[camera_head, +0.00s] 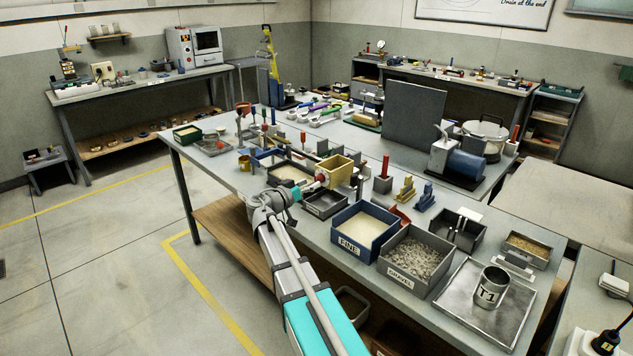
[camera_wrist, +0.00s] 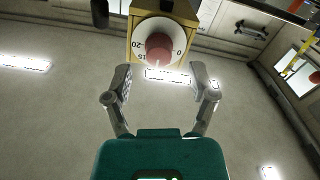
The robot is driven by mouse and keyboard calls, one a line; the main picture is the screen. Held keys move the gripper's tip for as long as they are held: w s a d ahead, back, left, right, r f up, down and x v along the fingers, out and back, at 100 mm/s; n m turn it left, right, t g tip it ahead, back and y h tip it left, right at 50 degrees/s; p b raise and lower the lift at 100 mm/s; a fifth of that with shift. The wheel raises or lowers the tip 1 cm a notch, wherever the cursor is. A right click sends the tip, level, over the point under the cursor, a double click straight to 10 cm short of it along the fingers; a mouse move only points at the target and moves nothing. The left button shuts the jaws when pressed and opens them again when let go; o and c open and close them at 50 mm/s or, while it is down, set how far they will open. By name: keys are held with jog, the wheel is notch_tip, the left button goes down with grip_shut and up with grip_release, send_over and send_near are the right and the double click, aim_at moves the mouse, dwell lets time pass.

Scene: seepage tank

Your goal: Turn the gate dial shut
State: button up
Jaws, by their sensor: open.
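The gate dial is a white disc (camera_wrist: 144,29) with black marks and a dark red knob (camera_wrist: 158,48), on the face of a yellow box (camera_wrist: 188,8) in the wrist view. The box (camera_head: 341,168) also shows on the table in the head view, its dial side towards my arm. My gripper (camera_wrist: 160,78) is open, one finger on each side below the knob in the wrist view. The knob lies beyond the fingertips, and I see no finger touching it. In the head view my gripper is small against the box, and its fingers are hard to make out.
A grey tray (camera_head: 327,213) lies in front of the box. The FINE bin (camera_head: 346,246) and a gravel bin (camera_head: 402,286) stand to the right. A red-handled block (camera_head: 382,184) and yellow stand (camera_head: 404,190) are close right. A metal T1 cup (camera_head: 490,288) stands on a flat tray.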

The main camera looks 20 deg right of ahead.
aim_at(316, 180)
jog(key=shift+x, duration=1.5)
grip_shut()
